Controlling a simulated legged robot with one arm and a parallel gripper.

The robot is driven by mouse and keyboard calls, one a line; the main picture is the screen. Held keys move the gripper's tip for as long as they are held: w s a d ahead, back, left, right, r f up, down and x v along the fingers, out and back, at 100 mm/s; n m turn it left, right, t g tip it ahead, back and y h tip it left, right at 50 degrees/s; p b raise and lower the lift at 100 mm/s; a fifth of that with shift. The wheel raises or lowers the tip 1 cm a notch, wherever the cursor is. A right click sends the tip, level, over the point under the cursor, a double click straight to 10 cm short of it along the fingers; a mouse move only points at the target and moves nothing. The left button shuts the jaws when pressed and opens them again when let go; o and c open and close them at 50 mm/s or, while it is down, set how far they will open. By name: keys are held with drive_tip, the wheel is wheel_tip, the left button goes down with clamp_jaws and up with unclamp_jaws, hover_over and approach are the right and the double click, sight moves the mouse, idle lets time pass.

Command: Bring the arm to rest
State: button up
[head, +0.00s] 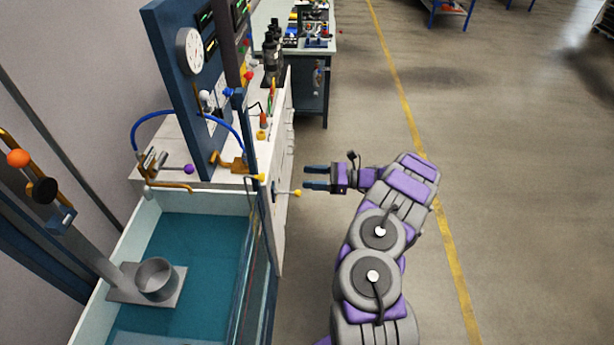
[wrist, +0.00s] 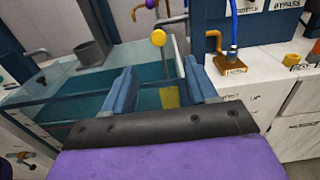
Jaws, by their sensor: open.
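My arm, purple and grey, reaches up the middle right of the head view over the floor. My gripper (head: 306,178) is open and points left towards the side of the white bench. A thin lever with a yellow knob (head: 297,193) sticks out beside the gripper, close to the lower finger; I cannot tell if they touch. In the wrist view the gripper's two blue fingers (wrist: 162,88) stand apart with nothing held between them. The yellow knob (wrist: 158,37) shows beyond the fingers there, between them in the picture.
A water tank (head: 215,240) with a grey cup (head: 157,279) lies left of the arm. A blue panel with a gauge (head: 190,51) and a blue hose (head: 154,117) stands on the bench. Open floor (head: 520,200) with a yellow line lies to the right.

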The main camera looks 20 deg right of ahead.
idle(0.4)
drive_tip(key=s+a+r+n+g+h, duration=0.1)
drive_tip(key=s+a+r+n+g, duration=0.4)
drive_tip(key=a, duration=0.3)
drive_tip(key=s+a+r+n+g+h, duration=0.1)
drive_tip(key=s+a+r+n+g, duration=0.1)
drive_tip(key=s+a+r+n, duration=0.35)
drive_tip(key=s+a+r+n+g, duration=0.35)
drive_tip(key=a+r, duration=0.35)
drive_tip(key=a, duration=0.4)
drive_tip(key=s+a+r+n+g+h+b, duration=0.15)
drive_tip(key=s+n+h, duration=0.45)
drive_tip(key=s, duration=0.8)
drive_tip(key=s+d+f+n+t+h, duration=0.1)
drive_tip(key=s+d+h, duration=0.3)
drive_tip(key=s, duration=0.3)
drive_tip(key=s+d+f+n+h, duration=0.1)
drive_tip(key=s+d+n+h, duration=0.1)
drive_tip(key=s+d, duration=0.3)
drive_tip(key=s+h, duration=0.1)
drive_tip(key=s, duration=0.1)
drive_tip(key=shift+s+f+n+t+h, duration=0.25)
drive_tip(key=shift+s+n+t+h, duration=0.05)
drive_tip(key=shift+s+t+h, duration=0.1)
drive_tip(key=shift+a, duration=0.1)
